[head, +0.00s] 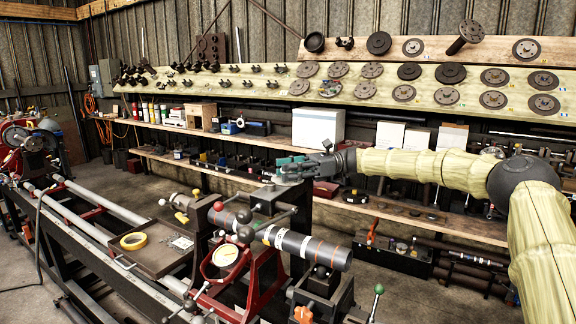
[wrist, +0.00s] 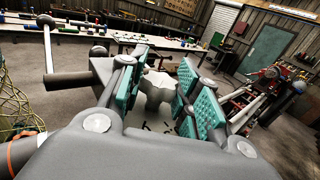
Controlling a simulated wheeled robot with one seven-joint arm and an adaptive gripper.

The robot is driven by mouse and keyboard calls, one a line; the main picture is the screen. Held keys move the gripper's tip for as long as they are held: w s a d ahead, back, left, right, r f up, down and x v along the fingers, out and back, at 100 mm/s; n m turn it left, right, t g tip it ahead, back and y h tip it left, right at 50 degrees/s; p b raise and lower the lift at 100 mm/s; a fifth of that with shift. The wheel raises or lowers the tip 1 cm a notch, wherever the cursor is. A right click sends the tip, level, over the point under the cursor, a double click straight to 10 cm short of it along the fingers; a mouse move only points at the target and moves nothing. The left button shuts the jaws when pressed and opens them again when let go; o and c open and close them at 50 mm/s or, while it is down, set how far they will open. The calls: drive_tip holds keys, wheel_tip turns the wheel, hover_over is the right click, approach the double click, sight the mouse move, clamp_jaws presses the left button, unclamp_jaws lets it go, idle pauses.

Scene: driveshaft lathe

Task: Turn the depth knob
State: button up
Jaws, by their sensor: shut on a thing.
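The depth knob (wrist: 158,92) is a pale grey lobed knob, seen in the wrist view between the teal pads of my gripper (wrist: 164,84). My gripper is shut on the knob, with a pad on each side of it. In the head view my gripper (head: 300,168) reaches in from the right to the top of a dark tool block (head: 270,200) on the lathe. The knob is hidden there by my fingers.
A dark shaft (head: 305,247) lies across the lathe below my gripper, near a round dial (head: 225,256). Lever handles with ball ends stick up around the block. A tray (head: 150,262) holds yellow tape (head: 134,241). Shelves with parts stand behind.

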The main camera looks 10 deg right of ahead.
drive_tip(key=shift+g, duration=0.3)
drive_tip(key=o, duration=1)
drive_tip(key=shift+o, duration=0.2)
drive_tip(key=w+d, duration=0.2)
drive_tip(key=d, duration=1)
drive_tip(key=shift+w, duration=0.1)
